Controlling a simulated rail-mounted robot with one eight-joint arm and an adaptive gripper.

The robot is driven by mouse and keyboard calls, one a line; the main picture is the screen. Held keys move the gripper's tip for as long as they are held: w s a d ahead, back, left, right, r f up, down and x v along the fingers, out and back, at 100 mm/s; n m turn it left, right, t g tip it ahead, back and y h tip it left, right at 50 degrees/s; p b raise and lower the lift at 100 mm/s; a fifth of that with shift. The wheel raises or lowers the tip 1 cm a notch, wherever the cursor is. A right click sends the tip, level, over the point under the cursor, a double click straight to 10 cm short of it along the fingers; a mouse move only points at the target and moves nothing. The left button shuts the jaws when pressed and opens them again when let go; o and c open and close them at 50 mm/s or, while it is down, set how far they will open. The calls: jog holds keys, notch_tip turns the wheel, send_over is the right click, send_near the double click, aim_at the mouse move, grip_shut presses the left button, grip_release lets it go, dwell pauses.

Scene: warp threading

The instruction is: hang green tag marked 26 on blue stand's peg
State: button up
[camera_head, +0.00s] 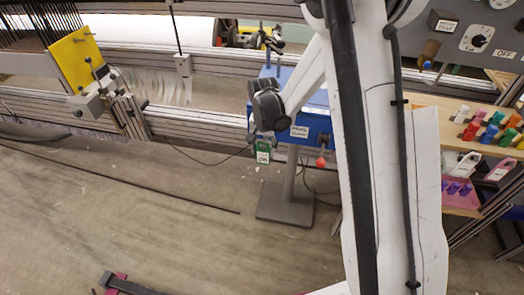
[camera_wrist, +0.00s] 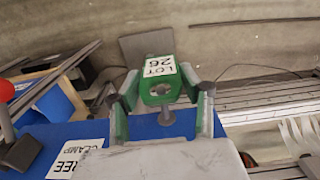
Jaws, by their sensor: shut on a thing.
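My gripper (camera_head: 264,132) is at the left side of the blue stand (camera_head: 312,113), and in the wrist view my gripper (camera_wrist: 166,92) is shut on the green tag. The tag (camera_wrist: 183,75) carries a white label reading "LOT 26" and has a hole at its near end. In the head view the tag (camera_head: 263,152) hangs below the fingers. A short grey peg (camera_wrist: 165,116) shows close to the hole, above the stand's blue top (camera_wrist: 150,130). I cannot tell whether the peg passes into the hole.
A red ball knob (camera_head: 321,162) sticks out at the stand's front. A shelf with colored pieces (camera_head: 490,128) is at right. Metal rails (camera_head: 200,125) run behind; the floor in front is mostly clear.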

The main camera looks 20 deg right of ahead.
aim_at(266, 140)
jog(key=shift+w+d, duration=0.25)
jog(key=shift+w, duration=0.25)
jog(key=shift+w+d, duration=0.25)
jog(key=shift+w, duration=0.2)
jog(key=shift+w+d+f+b, duration=0.35)
jog(key=shift+w+f+b, duration=0.2)
jog(key=shift+w+b, duration=0.05)
jog(key=shift+d, duration=0.1)
jog(key=o, duration=1)
jog(key=shift+f, duration=0.1)
jog(key=shift+o, duration=0.2)
